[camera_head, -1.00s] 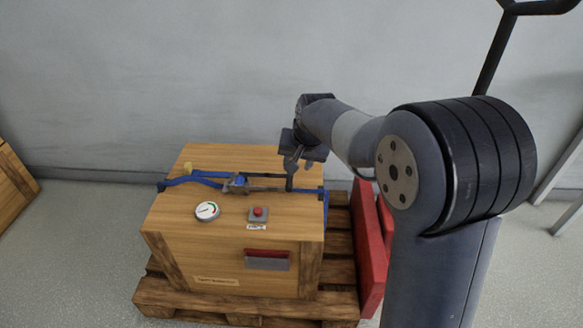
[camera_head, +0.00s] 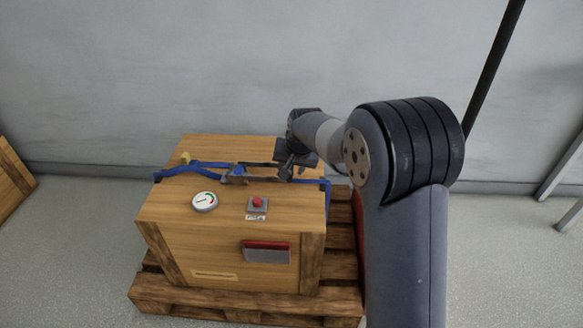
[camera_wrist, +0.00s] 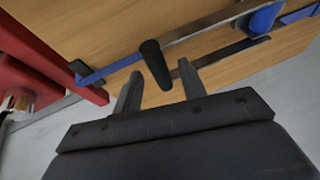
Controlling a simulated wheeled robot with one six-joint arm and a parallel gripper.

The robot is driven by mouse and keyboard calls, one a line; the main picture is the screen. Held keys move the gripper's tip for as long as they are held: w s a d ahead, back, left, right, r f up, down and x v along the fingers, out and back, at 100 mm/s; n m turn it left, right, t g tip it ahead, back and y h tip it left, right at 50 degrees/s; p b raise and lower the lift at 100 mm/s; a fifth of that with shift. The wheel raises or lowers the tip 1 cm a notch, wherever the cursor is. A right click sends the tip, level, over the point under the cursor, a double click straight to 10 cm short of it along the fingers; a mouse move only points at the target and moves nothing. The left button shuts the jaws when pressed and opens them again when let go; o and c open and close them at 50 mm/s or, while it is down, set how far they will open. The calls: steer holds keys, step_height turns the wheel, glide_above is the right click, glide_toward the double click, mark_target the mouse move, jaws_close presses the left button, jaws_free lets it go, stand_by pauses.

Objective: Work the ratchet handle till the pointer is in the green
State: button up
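The ratchet (camera_head: 236,175) with its blue strap (camera_head: 200,167) lies across the top of a wooden crate. In the wrist view the handle bar (camera_wrist: 205,22) ends in a black grip (camera_wrist: 153,62). My gripper (camera_head: 287,172) is low over the crate's right back side, at the handle's end. In the wrist view my gripper (camera_wrist: 158,82) is open, and the grip's near end shows between the two fingers, apart from both. A round white gauge (camera_head: 204,202) with a coloured arc sits on the crate top; its pointer is too small to read.
A red button box (camera_head: 257,207) stands on the crate's front right top. The crate (camera_head: 180,240) rests on a wooden pallet (camera_head: 190,305). A red object (camera_wrist: 50,65) shows beside the crate in the wrist view.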

jaws_close()
stand_by(0.3)
steer(key=shift+r, duration=0.15)
